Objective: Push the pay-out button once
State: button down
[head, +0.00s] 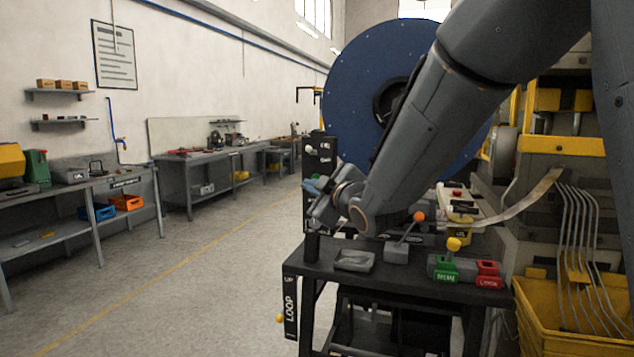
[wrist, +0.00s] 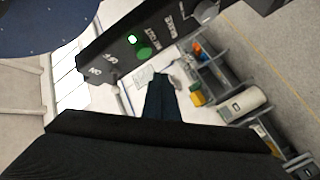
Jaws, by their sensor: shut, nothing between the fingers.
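A black control panel (wrist: 122,50) runs slantwise across the top of the wrist view. A green button (wrist: 144,53) sits on it beside small white lettering that is hard to read, with a bright green lamp (wrist: 132,39) just next to it. My gripper (wrist: 158,76) is shut and empty, its tips just below the green button in the picture. I cannot tell whether they touch it. The button is not clear there.
A big blue reel (head: 350,75) stands behind my arm. A black stand (head: 395,268) in front carries an orange-knobbed lever (head: 418,216), a small grey tray (head: 355,261), and green (head: 446,270) and red (head: 488,274) blocks. The floor (head: 215,270) on the left is clear, with workbenches along the wall.

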jog(key=shift+s+a, duration=0.2)
jog(key=shift+s, duration=0.35)
jog(key=shift+s+a, duration=0.2)
jog(key=shift+s, duration=0.35)
jog(key=s+d+f+m+g+h, duration=0.3)
jog(key=s+d+f+m, duration=0.1)
jog(key=d+f, duration=0.4)
jog(key=s+d+f+m+g+h, duration=0.3)
jog(key=s+d+f+m, duration=0.15)
jog(key=f, duration=0.55)
jog(key=s+d+f+m+g, duration=0.2)
jog(key=s+f+g, duration=0.1)
jog(key=s, duration=0.4)
jog(key=s+d+f+m+g+h, duration=0.1)
jog(key=s+d+f+m+g, duration=0.1)
jog(key=s, duration=0.5)
jog(key=s+d+f+m+g, duration=0.2)
jog(key=s+f, duration=0.3)
jog(key=s, duration=0.3)
jog(key=shift+d+f+g+h, duration=0.3)
jog(key=shift+d+f+g, duration=0.1)
jog(key=shift+d+g, duration=0.35)
jog(key=shift+w+a+m, duration=0.1)
jog(key=shift+m, duration=0.15)
